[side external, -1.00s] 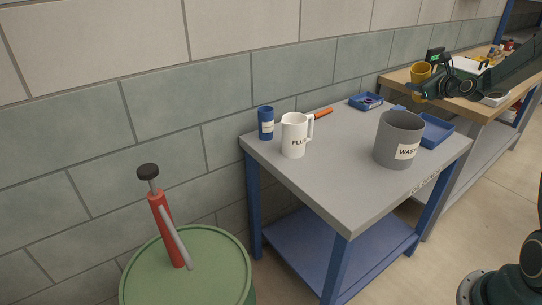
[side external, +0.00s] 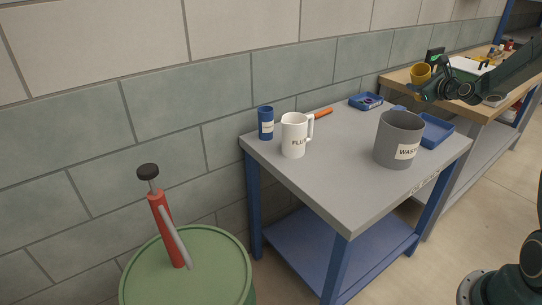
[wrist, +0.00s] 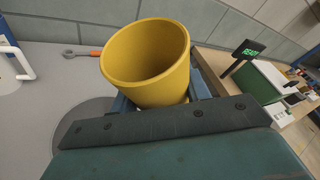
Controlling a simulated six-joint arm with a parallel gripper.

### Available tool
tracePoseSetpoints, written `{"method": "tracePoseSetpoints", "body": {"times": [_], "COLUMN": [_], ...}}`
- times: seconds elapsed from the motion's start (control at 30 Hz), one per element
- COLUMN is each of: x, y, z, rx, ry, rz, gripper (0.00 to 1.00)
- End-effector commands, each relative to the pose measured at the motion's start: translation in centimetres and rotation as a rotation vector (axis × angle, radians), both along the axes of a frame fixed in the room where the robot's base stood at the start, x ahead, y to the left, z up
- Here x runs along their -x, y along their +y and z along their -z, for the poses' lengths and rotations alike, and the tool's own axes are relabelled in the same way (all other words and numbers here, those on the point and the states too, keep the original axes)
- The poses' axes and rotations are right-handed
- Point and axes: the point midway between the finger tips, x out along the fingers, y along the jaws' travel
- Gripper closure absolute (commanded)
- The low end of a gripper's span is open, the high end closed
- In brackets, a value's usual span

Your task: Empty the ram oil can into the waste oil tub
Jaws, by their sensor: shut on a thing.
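My gripper (side external: 426,92) is shut on a yellow can (side external: 420,72), above and behind the waste tub in the side view. The yellow can also fills the middle of the wrist view (wrist: 145,62), its open mouth toward the camera and its inner wall showing. No label on it is visible, and I cannot see its bottom or any oil in it. The grey waste tub (side external: 390,140) stands on the table, with a label beginning "WAS"; its inside is largely hidden in the side view. A dark grey round shape beside the gripper in the wrist view is probably the tub.
A white jug (side external: 294,136) and a blue can (side external: 265,123) stand at the table's left. An orange-handled tool (side external: 322,113) and blue trays (side external: 366,101) lie behind. A wooden bench (side external: 480,108) is beyond. The grey tabletop (side external: 340,190) is clear in front.

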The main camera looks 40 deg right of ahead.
Motion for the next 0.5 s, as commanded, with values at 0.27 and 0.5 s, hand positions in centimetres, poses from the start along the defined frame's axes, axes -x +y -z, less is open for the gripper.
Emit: {"method": "tracePoseSetpoints", "body": {"times": [0.27,0.5], "x": [-0.01,0.0], "y": [-0.08,-0.35], "z": [0.05,0.24], "rx": [0.028,0.117], "ry": [0.0,0.001], "rz": [0.0,0.001], "gripper": [0.77,0.77]}}
